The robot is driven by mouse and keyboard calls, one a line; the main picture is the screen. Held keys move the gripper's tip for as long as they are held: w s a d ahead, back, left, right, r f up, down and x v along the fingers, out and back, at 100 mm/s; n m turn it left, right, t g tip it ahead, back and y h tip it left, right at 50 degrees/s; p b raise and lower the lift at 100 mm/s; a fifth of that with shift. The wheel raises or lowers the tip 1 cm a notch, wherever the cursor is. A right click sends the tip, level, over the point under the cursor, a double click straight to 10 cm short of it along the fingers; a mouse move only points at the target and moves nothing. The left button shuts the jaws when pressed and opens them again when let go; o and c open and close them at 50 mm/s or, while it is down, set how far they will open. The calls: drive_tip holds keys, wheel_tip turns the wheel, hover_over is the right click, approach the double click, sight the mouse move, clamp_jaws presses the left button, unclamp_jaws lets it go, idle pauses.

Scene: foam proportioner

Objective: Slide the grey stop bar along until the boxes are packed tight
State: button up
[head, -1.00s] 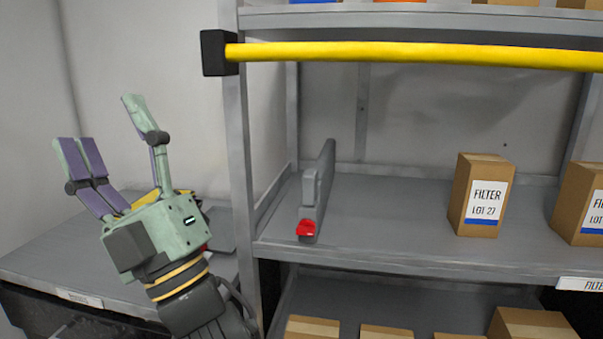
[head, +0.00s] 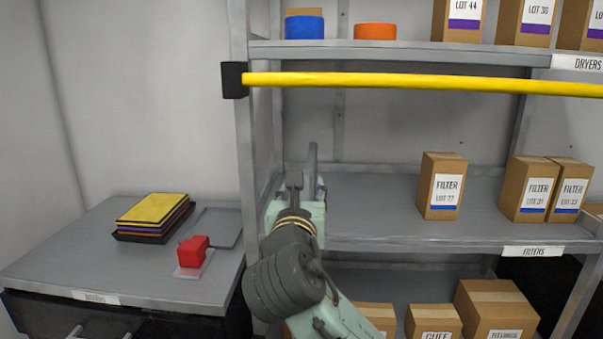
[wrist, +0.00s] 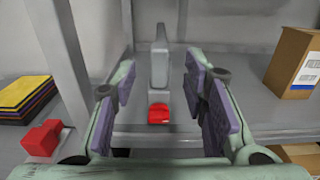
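The grey stop bar (head: 311,160) stands upright at the left end of the middle shelf, mostly hidden behind my arm in the head view. In the wrist view the stop bar (wrist: 160,55) lies ahead between my fingers, with a red part (wrist: 160,113) at its front foot. My gripper (wrist: 166,95) is open, fingers spread either side of the bar without visible contact. A FILTER box (head: 440,187) stands apart to the right of the bar. After a gap, two more FILTER boxes (head: 530,190) (head: 571,190) stand close together, with another at the right edge.
A yellow rail (head: 420,83) crosses above the shelf opening. A grey side table (head: 80,250) at left holds a stack of coloured pads (head: 155,215) and a red block (head: 193,251). A shelf post (head: 243,170) stands left of the bar. Cartons (head: 497,305) fill the lower shelf.

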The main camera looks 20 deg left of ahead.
sight(305, 172)
drive_tip(key=p+x, duration=0.2)
drive_tip(key=x, duration=0.7)
drive_tip(key=shift+w+a, duration=0.1)
drive_tip(key=shift+w, duration=0.15)
clamp_jaws()
drive_tip(key=shift+a, duration=0.1)
